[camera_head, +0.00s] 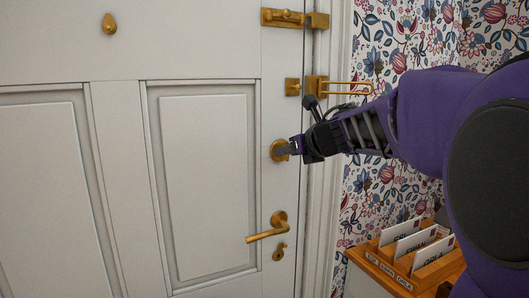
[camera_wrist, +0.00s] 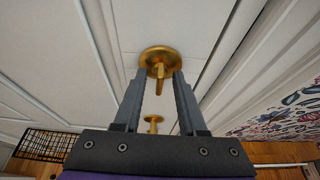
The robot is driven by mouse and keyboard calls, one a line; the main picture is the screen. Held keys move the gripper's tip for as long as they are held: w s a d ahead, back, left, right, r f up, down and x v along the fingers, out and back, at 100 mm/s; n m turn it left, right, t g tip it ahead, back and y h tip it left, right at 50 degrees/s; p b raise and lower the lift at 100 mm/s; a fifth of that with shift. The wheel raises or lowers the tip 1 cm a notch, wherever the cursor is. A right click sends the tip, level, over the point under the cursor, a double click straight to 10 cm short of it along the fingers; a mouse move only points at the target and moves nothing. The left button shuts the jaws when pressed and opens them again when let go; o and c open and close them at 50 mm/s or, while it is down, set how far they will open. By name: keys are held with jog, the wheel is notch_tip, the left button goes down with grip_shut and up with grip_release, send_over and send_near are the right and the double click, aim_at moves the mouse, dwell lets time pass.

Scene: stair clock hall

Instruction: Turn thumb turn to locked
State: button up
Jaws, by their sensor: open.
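The brass thumb turn (camera_wrist: 159,72) has a round plate on the white door (camera_head: 200,180). In the wrist view its narrow tab points from the plate toward me, between my two fingers. In the head view the round plate (camera_head: 277,151) shows at the door's right edge, partly hidden by my gripper (camera_head: 291,147). My gripper (camera_wrist: 158,78) is open, with one finger on each side of the tab. A gap seems to show on both sides, but I cannot tell whether either finger touches it.
Below the thumb turn is a brass lever handle (camera_head: 268,230) with a keyhole plate (camera_head: 279,251). Above are a brass swing-bar latch (camera_head: 330,87) and a slide bolt (camera_head: 290,18). A wooden letter rack (camera_head: 395,270) with cards stands at the lower right, by the floral wallpaper (camera_head: 385,40).

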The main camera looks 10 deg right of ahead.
jog(key=shift+c, duration=0.2)
grip_shut()
dwell(0.3)
jog(key=shift+w+d+f+m+t+y+p, duration=0.15)
jog(key=shift+m+y+p, duration=0.4)
jog(key=shift+m+y, duration=1.2)
jog(key=shift+s+d+f+m+t+y+p, duration=0.15)
jog(key=shift+m+y+p, duration=0.5)
jog(key=shift+m, duration=2.05)
jog(key=shift+w+d+f+m+t+y+p, duration=0.15)
jog(key=shift+m+y+p, duration=0.25)
jog(key=shift+m+y, duration=1.45)
jog(key=shift+m+h, duration=0.35)
jog(key=shift+m, duration=0.15)
